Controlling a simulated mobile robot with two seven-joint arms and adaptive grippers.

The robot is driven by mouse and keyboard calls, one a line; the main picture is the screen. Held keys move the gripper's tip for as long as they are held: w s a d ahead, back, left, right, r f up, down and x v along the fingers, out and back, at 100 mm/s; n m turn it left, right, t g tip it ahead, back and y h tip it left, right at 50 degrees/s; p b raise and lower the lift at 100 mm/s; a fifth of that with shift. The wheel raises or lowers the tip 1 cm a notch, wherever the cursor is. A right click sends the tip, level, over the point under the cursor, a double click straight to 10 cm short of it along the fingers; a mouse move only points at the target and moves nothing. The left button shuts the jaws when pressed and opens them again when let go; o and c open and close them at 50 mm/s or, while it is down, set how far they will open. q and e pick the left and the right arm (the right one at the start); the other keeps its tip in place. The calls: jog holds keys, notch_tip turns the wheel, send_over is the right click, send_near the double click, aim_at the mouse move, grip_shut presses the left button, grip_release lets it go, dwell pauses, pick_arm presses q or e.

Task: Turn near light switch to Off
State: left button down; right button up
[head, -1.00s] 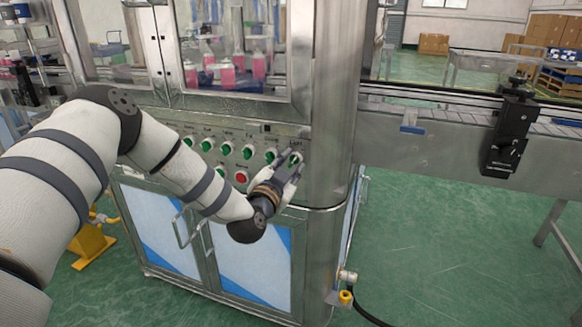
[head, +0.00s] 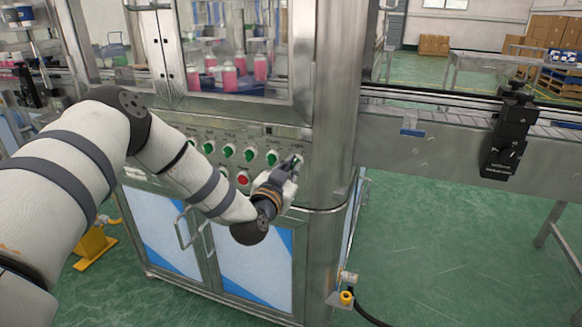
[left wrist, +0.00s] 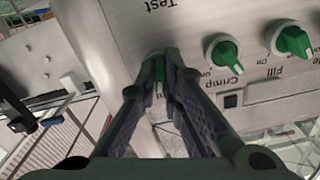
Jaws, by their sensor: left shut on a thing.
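The light switch (left wrist: 152,57) is the rightmost green knob of the top row on the machine's panel, under the "Light" label in the head view. My left gripper (head: 294,163) is at this knob and shut on it, its fingertips (left wrist: 162,78) closed in on both sides of the knob in the left wrist view. The fingers hide most of the knob, so I cannot read its setting. My right gripper is not in view.
The Crimp knob (head: 272,157) is close beside on the left, also in the left wrist view (left wrist: 222,50). A red button (head: 242,179) sits lower left on the panel (head: 262,140). A conveyor (head: 440,130) extends right.

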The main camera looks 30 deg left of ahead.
pick_arm(q)
jog(key=n, duration=0.8)
jog(key=shift+n+p, duration=0.3)
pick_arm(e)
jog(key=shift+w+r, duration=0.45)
pick_arm(q)
jog(key=c, duration=1.7)
grip_release()
jog(key=shift+n, duration=0.3)
jog(key=v, duration=1.2)
